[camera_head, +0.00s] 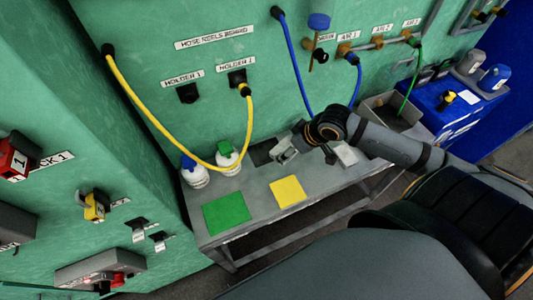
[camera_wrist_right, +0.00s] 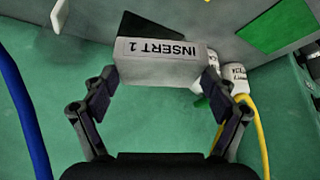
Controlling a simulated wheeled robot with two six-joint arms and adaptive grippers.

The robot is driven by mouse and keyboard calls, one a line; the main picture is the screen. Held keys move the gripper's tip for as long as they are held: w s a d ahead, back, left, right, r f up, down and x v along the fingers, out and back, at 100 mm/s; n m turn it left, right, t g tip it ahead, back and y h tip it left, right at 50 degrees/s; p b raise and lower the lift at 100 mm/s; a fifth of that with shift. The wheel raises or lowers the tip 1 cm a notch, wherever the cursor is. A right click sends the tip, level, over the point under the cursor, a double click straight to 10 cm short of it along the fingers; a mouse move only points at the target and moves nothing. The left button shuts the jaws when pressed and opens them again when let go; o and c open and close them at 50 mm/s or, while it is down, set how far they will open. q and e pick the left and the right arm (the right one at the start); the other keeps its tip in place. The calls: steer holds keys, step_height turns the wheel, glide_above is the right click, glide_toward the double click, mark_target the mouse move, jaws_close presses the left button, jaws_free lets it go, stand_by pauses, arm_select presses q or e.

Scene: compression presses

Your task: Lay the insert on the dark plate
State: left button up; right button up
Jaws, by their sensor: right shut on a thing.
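The insert (camera_wrist_right: 163,66), a pale grey block labelled "INSERT 1", is between the fingers of my right gripper (camera_wrist_right: 160,82), which is shut on it. In the head view the insert (camera_head: 285,154) shows at the right gripper (camera_head: 293,142), close beside the dark plate (camera_head: 261,153). In the wrist view the dark plate (camera_wrist_right: 145,24) lies behind the insert, partly hidden by it. I cannot tell whether the insert touches the plate or the table. My left gripper is not in view.
A green plate (camera_head: 226,212) and a yellow plate (camera_head: 287,191) lie on the grey table (camera_head: 256,221). Two white bottles (camera_head: 226,160) stand at the back left below a yellow hose (camera_head: 146,118). Another pale block (camera_head: 346,156) lies right of the gripper, near a grey bin (camera_head: 376,112).

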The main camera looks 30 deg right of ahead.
steer(key=w+f, duration=0.2)
steer(key=w, duration=0.1)
steer(key=w+a+f, duration=0.1)
steer(key=w+f, duration=0.4)
steer(key=w, duration=0.2)
steer(key=shift+a+f, duration=0.15)
steer(key=shift+a, duration=0.15)
steer(key=shift+w+f, duration=0.1)
steer(key=shift+f, duration=0.15)
step_height(320, 180, down, 2)
steer(key=shift+f, duration=0.25)
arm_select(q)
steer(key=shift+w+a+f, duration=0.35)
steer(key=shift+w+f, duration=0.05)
arm_select(e)
steer(key=shift+w+f, duration=0.1)
steer(key=shift+f, duration=0.35)
steer(key=shift+f, duration=0.15)
steer(key=o, duration=1.3)
steer(key=shift+o, duration=0.2)
